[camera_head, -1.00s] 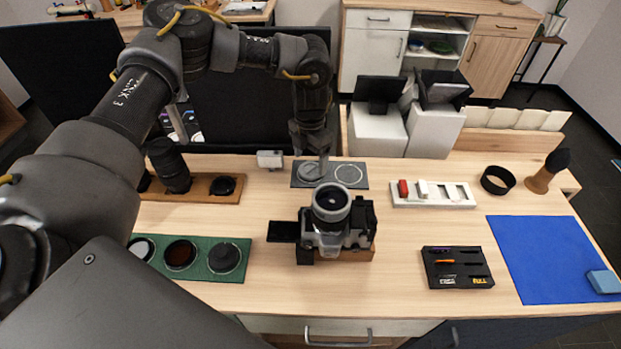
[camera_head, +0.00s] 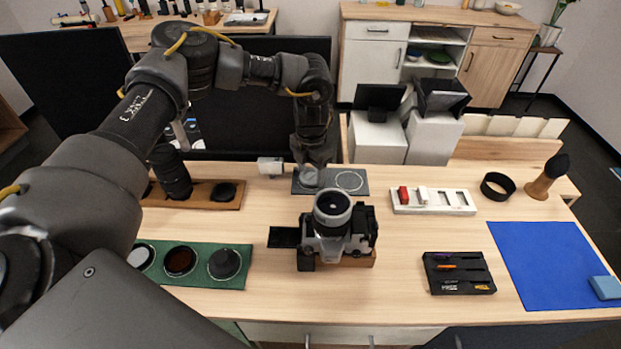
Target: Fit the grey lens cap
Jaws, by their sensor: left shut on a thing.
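The grey lens cap (camera_head: 310,177) shows in the head view at the left part of the dark grey mat (camera_head: 329,187). My left gripper (camera_head: 313,170) comes down from above and is shut on the cap. The fingers and wrist partly hide it, and I cannot tell whether it is clear of the mat. The silver and black camera (camera_head: 333,242) rests on a wooden block in front of the mat. Its lens (camera_head: 333,204) points up, with the front glass uncovered. My right gripper is not in view.
An empty white ring outline (camera_head: 349,181) marks the mat's right part. Left are a wooden tray (camera_head: 215,204) with lenses and a green tray (camera_head: 205,247) with dark discs. A white slotted tray (camera_head: 433,201), black tray (camera_head: 459,272) and blue cloth (camera_head: 548,262) lie right. Table between is clear.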

